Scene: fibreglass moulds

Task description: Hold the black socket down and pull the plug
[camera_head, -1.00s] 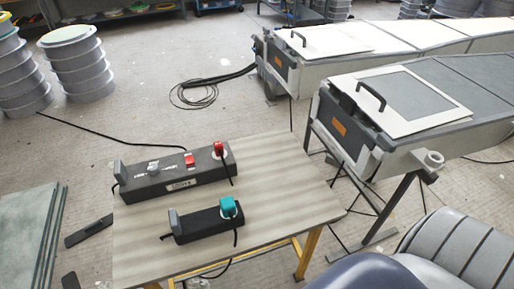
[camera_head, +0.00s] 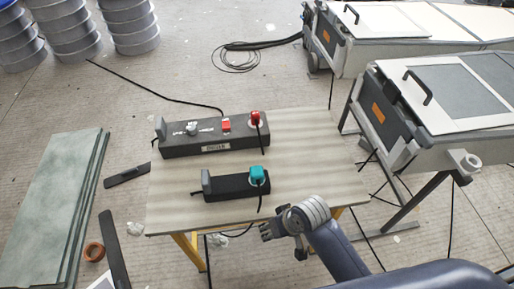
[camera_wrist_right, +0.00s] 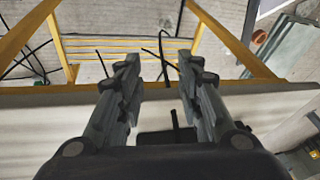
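The black socket (camera_head: 237,187) is the smaller block near the front of the table. It has a grey upright plate at its left end. A teal plug (camera_head: 257,175) sits on top of its right end, with a black cable running down over the table's front. My right gripper (camera_head: 268,232) is at the table's front edge, to the right of and nearer than the socket, apart from it. In the right wrist view its two fingers (camera_wrist_right: 158,98) are spread apart with nothing held. A dark shape partly shows between them there; I cannot tell what it is. My left gripper is not in view.
A longer dark grey socket box (camera_head: 206,138) with a red plug (camera_head: 255,118) and red switch stands behind on the table (camera_head: 310,150). The table's right side is bare. Grey-and-white mould stands (camera_head: 430,130) are at the right. Green panels (camera_head: 60,200) lie at the left.

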